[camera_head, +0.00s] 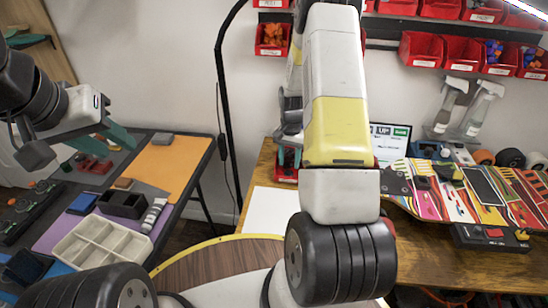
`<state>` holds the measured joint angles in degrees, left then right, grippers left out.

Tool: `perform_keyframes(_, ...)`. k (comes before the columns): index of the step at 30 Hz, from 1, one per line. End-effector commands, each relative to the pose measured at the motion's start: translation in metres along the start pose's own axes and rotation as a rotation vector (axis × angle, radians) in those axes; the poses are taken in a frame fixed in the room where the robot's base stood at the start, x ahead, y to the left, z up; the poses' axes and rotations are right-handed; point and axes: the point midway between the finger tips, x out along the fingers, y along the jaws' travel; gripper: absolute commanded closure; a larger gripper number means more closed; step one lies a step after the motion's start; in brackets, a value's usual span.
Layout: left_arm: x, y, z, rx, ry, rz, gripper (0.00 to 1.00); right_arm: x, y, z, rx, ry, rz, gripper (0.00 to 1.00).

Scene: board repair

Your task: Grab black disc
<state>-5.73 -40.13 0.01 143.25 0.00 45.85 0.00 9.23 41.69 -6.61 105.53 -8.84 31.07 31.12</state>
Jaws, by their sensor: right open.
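I cannot clearly pick out a black disc; round black wheels (511,157) stand at the far right, behind the board. A colourful board (485,195) lies on the wooden bench, with dark parts on it. My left gripper (104,138), with teal fingers, is over the left table; its opening is unclear. My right gripper (288,156) is open and partly hidden behind my yellow and white arm, near the back edge of the wooden bench. I see nothing held in it.
The left table holds a pale divided tray (98,243), a black box (122,204), a tube (153,215) and an orange mat (165,165). Red bins (420,49) hang on the wall. Spray bottles (478,110) stand at the back right. A white sheet (270,210) lies on the bench.

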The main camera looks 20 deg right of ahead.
Motion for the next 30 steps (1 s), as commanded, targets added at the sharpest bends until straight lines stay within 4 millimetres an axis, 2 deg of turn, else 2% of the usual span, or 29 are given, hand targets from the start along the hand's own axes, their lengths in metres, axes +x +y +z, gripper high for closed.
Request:
perform_keyframes(3, 0.0, 0.0, 0.0, 0.0, 0.0, 0.0, 0.64, 0.02, 0.001, 0.0, -0.001, -0.003, 0.001, 0.59)
perform_keyframes(7, 0.0, 0.0, 0.0, 0.0, 0.0, 0.0, 0.64, 0.036, 0.0, 0.0, -0.001, -0.001, 0.0, 0.59)
perform_keyframes(16, 0.0, 0.0, 0.0, 0.0, 0.0, 0.0, 0.64, 0.043, 0.0, -0.001, -0.001, 0.001, -0.002, 0.59)
perform_keyframes(17, 0.0, 0.0, 0.0, 0.0, 0.0, 0.0, 0.64, 0.043, 0.0, -0.001, -0.001, 0.001, -0.001, 0.61)
perform_keyframes(23, 0.0, 0.0, 0.0, 0.0, 0.0, 0.0, 0.64, 0.043, 0.0, -0.001, -0.001, 0.001, -0.001, 1.0)
perform_keyframes(30, 0.0, 0.0, 0.0, 0.0, 0.0, 0.0, 0.64, 0.042, 0.0, -0.001, -0.001, 0.001, -0.001, 1.0)
